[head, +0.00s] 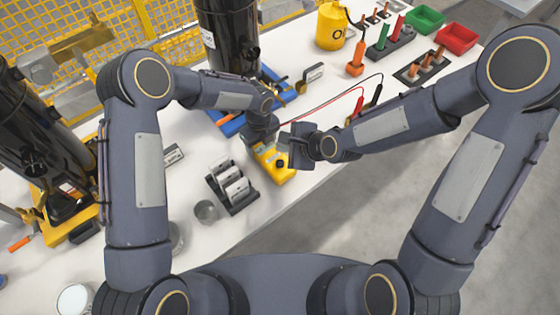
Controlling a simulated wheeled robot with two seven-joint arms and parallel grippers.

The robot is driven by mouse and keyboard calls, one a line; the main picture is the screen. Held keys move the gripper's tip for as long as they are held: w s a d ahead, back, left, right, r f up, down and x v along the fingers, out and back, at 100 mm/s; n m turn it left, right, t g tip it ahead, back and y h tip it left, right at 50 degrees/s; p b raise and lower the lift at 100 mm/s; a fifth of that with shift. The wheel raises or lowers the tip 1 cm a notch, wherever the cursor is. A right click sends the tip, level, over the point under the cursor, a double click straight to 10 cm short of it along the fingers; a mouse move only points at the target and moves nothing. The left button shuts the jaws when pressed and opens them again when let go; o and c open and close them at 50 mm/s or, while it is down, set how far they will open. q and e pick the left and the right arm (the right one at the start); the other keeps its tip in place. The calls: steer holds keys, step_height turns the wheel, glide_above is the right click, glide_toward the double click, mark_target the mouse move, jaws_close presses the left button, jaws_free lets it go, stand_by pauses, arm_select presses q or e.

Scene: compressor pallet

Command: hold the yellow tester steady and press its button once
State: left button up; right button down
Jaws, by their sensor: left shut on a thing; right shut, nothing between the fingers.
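The yellow tester (284,177) lies on the white table near the middle of the view. It has a dark dial on its face, and a red lead and a black lead run off to the right. My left gripper (266,147) comes down over the tester's far end and is shut on it. My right gripper (287,150) is shut and empty, right beside the tester's upper right part, and covers some of its face. The button is not visible. I cannot tell whether the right fingertips touch the tester.
A black cylinder (228,38) on a blue base stands behind. Red and black probes (358,103) lie to the right. Green (425,18) and red (456,39) bins stand at far right.

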arm_select(q)
steer(key=o, duration=1.3)
